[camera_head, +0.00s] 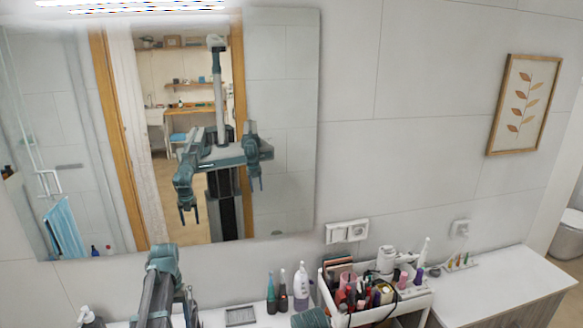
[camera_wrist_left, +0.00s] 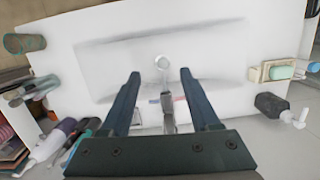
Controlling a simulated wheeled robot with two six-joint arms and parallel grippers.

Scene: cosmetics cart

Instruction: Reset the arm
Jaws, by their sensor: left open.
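My left arm (camera_head: 160,285) comes up from the bottom left of the head view, in front of the wall below the mirror. In the left wrist view my left gripper (camera_wrist_left: 160,73) is open, its two dark fingers apart with nothing between them. It hangs over a white washbasin (camera_wrist_left: 215,60), with the drain and tap seen between the fingers. A teal part of my right arm (camera_head: 310,318) shows at the bottom edge of the head view. My right gripper shows only small in the mirror, and its jaws are unclear.
The mirror (camera_head: 285,130) reflects my body and both arms. A white cosmetics cart (camera_head: 330,300) full of bottles and brushes stands right of centre. Bottles (camera_head: 301,285) stand beside it. A white counter (camera_head: 500,290) at the right is mostly clear. A soap dispenser (camera_wrist_left: 275,106) sits beside the basin.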

